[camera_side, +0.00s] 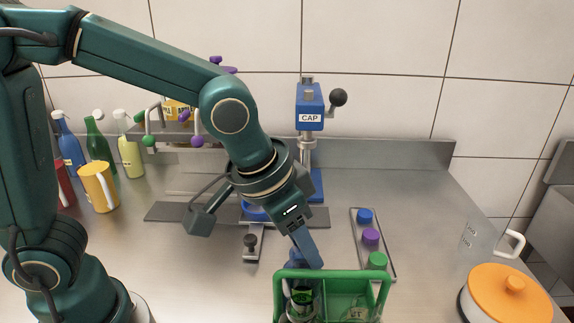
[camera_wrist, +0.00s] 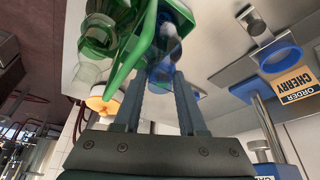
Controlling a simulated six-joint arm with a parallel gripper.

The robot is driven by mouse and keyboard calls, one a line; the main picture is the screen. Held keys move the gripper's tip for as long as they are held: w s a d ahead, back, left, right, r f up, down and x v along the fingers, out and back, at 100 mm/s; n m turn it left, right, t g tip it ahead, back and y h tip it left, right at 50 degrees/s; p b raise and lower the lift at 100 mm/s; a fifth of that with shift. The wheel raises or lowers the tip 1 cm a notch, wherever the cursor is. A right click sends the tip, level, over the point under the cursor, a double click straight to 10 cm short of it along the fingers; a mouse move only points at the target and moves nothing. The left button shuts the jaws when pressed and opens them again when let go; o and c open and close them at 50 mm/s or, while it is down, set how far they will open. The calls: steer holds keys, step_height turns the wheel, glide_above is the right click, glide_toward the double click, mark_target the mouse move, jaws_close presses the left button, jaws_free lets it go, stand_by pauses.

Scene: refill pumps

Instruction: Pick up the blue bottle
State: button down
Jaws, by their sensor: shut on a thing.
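My gripper (camera_side: 304,252) points down at the green crate (camera_side: 330,275) in the side view. In the wrist view my gripper (camera_wrist: 158,84) has its two fingers on either side of a see-through blue bottle (camera_wrist: 164,70) and is shut on it. The bottle is at the crate's green handle, which also shows in the wrist view (camera_wrist: 136,48). In the side view the fingers and the crate's rim mostly hide the held bottle, and I cannot tell whether it is lifted.
Clear glass shows in the crate. Blue, purple and green caps lie on a tray (camera_side: 390,262) to the right. A blue CAP press (camera_side: 310,108) stands behind. An orange-lidded pot (camera_side: 509,292) is at the right.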

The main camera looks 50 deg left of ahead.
steer(key=r, duration=0.3)
steer(key=shift+a+r, duration=0.3)
steer(key=shift+a, duration=0.05)
steer(key=a+r, duration=1.1)
steer(key=r, duration=0.1)
steer(key=shift+s+r, duration=0.2)
